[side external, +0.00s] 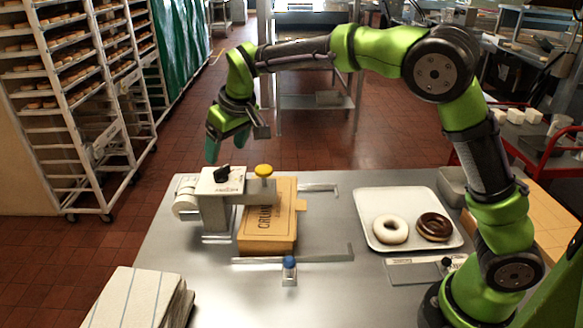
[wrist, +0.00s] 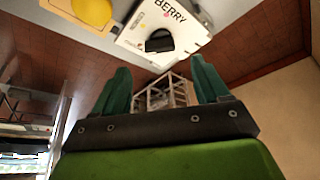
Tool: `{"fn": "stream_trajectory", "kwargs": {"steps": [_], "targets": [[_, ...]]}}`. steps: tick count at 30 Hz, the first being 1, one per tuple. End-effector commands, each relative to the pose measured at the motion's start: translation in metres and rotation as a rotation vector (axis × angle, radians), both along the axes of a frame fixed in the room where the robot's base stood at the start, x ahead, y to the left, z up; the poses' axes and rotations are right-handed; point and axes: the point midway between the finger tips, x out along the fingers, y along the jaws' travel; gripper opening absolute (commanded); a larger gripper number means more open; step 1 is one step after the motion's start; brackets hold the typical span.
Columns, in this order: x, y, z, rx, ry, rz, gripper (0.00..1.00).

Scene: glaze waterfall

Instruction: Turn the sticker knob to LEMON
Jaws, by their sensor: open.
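The sticker knob is black (side external: 222,173) and sits on top of a pale sticker machine (side external: 213,210). In the wrist view the knob (wrist: 159,41) is near the top centre on the machine's white face (wrist: 190,15). The word BERRY reads clearly beside it; other markings are too small to read, and I cannot tell the knob's exact setting. My gripper (side external: 211,155) is open and empty, just above and left of the knob, apart from it. Its two teal fingers (wrist: 162,80) show spread apart in the wrist view, below the knob.
A yellow round knob (side external: 264,170) stands right of the black one. A cardboard box (side external: 268,240) lies beside the machine. A blue-topped post (side external: 289,264) stands in front. A white tray (side external: 369,225) holds two doughnuts. Papers (side external: 135,300) are stacked front left.

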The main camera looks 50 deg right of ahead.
Motion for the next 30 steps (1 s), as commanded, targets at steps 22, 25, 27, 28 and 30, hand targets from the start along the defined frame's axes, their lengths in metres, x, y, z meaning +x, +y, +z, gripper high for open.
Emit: {"fn": "stream_trajectory", "kwargs": {"steps": [22, 25, 27, 28, 30], "targets": [[0.025, 0.002, -0.062, 0.0, -0.001, -0.001, 0.74], [0.025, 0.002, -0.062, 0.0, -0.001, -0.001, 0.64], [0.025, 0.002, -0.062, 0.0, 0.0, -0.001, 0.53], [0.025, 0.002, -0.062, 0.0, 0.0, -0.001, 0.48], [0.025, 0.002, -0.062, 0.0, 0.0, -0.001, 0.38]]}}
